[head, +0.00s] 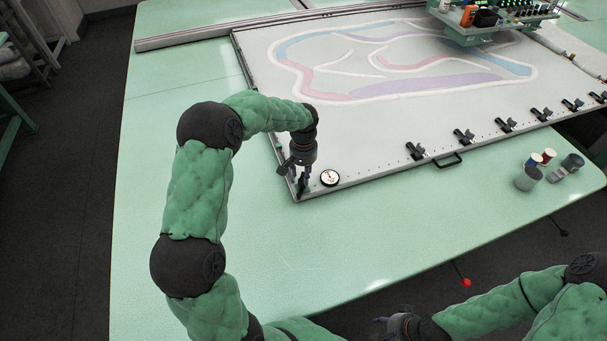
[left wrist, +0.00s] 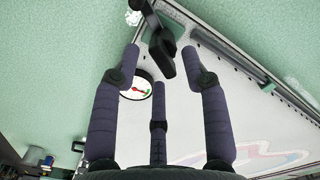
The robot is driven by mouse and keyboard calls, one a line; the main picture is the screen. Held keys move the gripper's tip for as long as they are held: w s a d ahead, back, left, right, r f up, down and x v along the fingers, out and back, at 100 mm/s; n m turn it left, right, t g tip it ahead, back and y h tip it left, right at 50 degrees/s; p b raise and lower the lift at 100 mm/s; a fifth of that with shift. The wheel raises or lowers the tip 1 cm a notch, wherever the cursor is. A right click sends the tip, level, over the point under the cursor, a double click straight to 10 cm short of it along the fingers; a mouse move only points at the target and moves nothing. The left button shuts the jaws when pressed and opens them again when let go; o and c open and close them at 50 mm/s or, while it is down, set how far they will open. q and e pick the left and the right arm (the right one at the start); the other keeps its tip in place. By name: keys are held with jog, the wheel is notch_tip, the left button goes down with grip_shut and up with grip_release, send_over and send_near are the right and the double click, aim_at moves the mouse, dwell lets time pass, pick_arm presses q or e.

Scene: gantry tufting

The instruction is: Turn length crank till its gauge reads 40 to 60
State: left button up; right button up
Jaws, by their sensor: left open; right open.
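The length gauge (head: 329,177) is a small round white dial with a black rim at the frame's near left corner; its needle is red, but the reading is too small to tell. It also shows in the left wrist view (left wrist: 136,86), partly behind my fingers. The black crank (left wrist: 162,50) stands beside the gauge in the left wrist view, its arm between my fingertips. In the head view my gripper largely hides it. My left gripper (head: 301,180) points down over it, open, with fingers around the crank; contact cannot be told. My right gripper (head: 390,321) is open and empty, low in the head view.
The white cloth frame (head: 390,115) with a coloured pattern lies on the green table (head: 200,60). Black clamps (head: 464,137) line its near edge. Spools and cups (head: 535,170) stand at the right. A tufting head (head: 480,25) is at the back. The table's front left is clear.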

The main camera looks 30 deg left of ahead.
pick_arm(q)
notch_tip(320, 180, up, 11)
dwell(0.3)
jog(key=shift+f, duration=0.15)
dwell(0.4)
